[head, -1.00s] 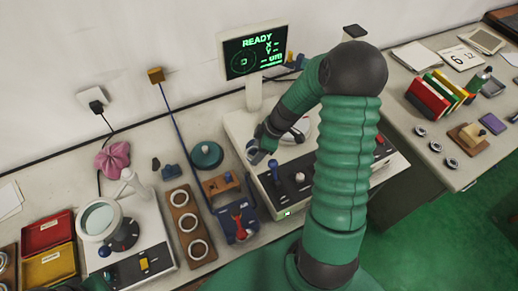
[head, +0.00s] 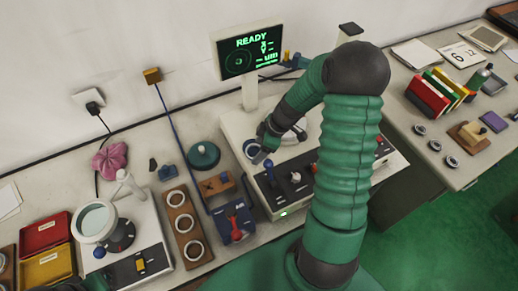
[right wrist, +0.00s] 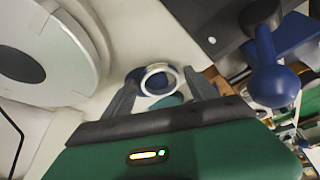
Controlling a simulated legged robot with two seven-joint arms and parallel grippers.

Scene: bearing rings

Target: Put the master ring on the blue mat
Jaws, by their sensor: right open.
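The master ring (right wrist: 147,88) is a pale metal ring in the right wrist view, between the tips of my right gripper (right wrist: 162,92). The blue mat (right wrist: 134,75) is a round blue patch behind and inside the ring. The ring appears to lie over it, a little off its middle; I cannot tell whether it touches. My right gripper is open, a finger on each side of the ring. In the head view it is low at the measuring machine, partly hidden by its own arm, beside the blue mat (head: 250,146). A dark part of my left arm shows at the bottom left edge; its jaws are unclear.
The measuring machine has a round plate (right wrist: 40,55), a blue-knobbed lever (head: 269,170) and a READY screen (head: 250,52). A wooden board (head: 183,225) with several rings, a teal round-based object (head: 203,155) and a red-handled blue device (head: 235,221) stand to the left.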

